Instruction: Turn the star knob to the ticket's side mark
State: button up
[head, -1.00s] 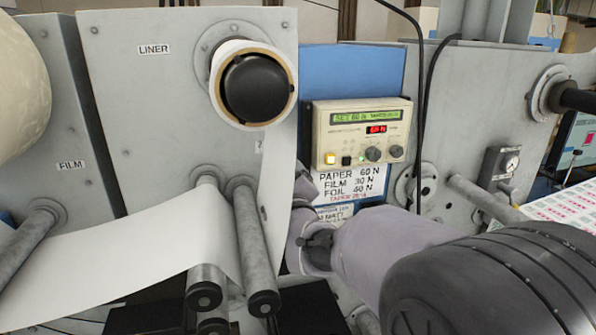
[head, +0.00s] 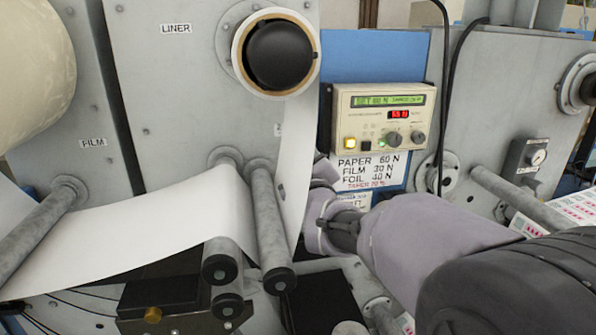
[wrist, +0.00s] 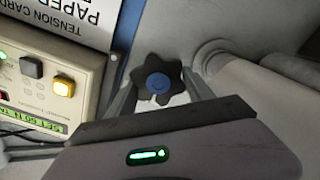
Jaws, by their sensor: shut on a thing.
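The star knob (wrist: 158,86) is black and lobed with a blue centre, and shows in the wrist view against the grey machine wall. My gripper (wrist: 161,76) has one finger on each side of the knob and is shut on it. In the head view the knob and my fingers are hidden behind the white web and my own arm. A small white card (head: 353,197) under the tension card is partly covered by my arm. Its print is too small to read surely, and I cannot make out a side mark.
The control box (head: 382,122) has a green display, a red readout and a lit yellow button. The tension card (head: 367,171) lists paper, film and foil. The white web (head: 150,235) and rollers (head: 272,225) stand close left of my arm. A pale roller (wrist: 265,100) lies right of the knob.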

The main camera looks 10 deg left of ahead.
jog(key=f+m+b, duration=0.1)
jog(key=b, duration=0.2)
jog(key=shift+m+b, duration=0.3)
jog(key=shift+b, duration=0.05)
jog(key=m+b, duration=0.1)
jog(key=b, duration=0.1)
jog(key=m+b, duration=0.1)
jog(key=b, duration=0.2)
jog(key=shift+w+d+r+m, duration=0.1)
jog(key=shift+d+r+m, duration=0.05)
jog(key=shift+m, duration=0.15)
jog(key=m+b, duration=0.2)
jog(key=b, duration=0.1)
jog(key=shift+r+b, duration=0.1)
jog(key=shift+b, duration=0.25)
jog(key=shift+d+r+m+b, duration=0.1)
jog(key=shift+r+m+b, duration=0.1)
jog(key=shift+m+b, duration=1)
jog(key=shift+r, duration=0.1)
jog(key=o, duration=1.4)
jog(key=shift+w, duration=0.1)
